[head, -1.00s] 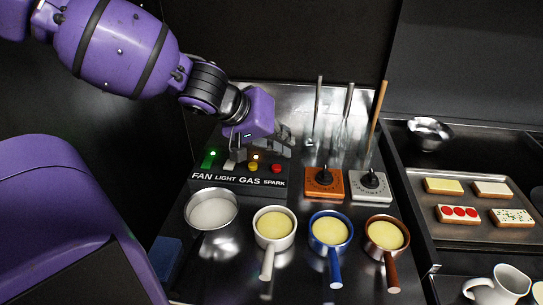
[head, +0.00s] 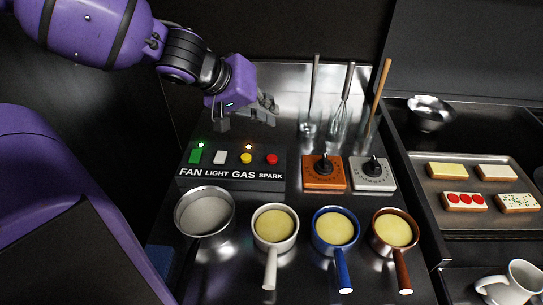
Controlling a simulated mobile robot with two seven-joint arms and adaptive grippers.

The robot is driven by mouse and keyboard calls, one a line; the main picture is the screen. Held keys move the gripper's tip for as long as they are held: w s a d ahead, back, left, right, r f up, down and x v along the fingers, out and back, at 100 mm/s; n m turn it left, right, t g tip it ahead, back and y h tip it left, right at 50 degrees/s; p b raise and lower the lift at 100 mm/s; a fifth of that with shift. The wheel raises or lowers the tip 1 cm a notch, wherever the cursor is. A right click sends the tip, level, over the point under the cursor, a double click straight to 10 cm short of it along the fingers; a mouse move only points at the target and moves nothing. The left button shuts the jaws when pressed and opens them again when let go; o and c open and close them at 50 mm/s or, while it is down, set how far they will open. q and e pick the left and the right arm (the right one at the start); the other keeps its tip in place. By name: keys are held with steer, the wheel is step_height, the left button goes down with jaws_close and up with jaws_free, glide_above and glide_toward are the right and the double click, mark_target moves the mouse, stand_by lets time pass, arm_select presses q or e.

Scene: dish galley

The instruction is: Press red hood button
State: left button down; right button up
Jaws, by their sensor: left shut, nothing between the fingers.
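The red button (head: 272,159) is at the right end of a black control panel (head: 225,186), above the label SPARK. To its left are a yellow button (head: 246,158) over GAS, a white one (head: 219,157) over LIGHT and a green one (head: 195,156) over FAN. Small lamps glow above the green and yellow buttons; none shows lit above the red one. My left gripper (head: 267,112) is shut and empty, raised behind and above the panel, apart from the red button. My right gripper is not in view.
An orange dial box (head: 323,183) and a white one (head: 373,184) stand right of the panel, with upright utensils (head: 342,105) behind. A steel bowl (head: 205,212) and several handled pots (head: 275,248) stand in front. A tray (head: 437,214) of toasts lies at right.

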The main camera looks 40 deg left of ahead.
arm_select(q)
steer(key=shift+f, duration=0.1)
steer(key=b, duration=0.2)
glide_above(272, 159)
steer(key=w+a, duration=0.1)
steer(key=a, duration=0.1)
steer(key=f, duration=0.6)
steer(key=shift+w, duration=0.2)
steer(key=shift+f, duration=1.3)
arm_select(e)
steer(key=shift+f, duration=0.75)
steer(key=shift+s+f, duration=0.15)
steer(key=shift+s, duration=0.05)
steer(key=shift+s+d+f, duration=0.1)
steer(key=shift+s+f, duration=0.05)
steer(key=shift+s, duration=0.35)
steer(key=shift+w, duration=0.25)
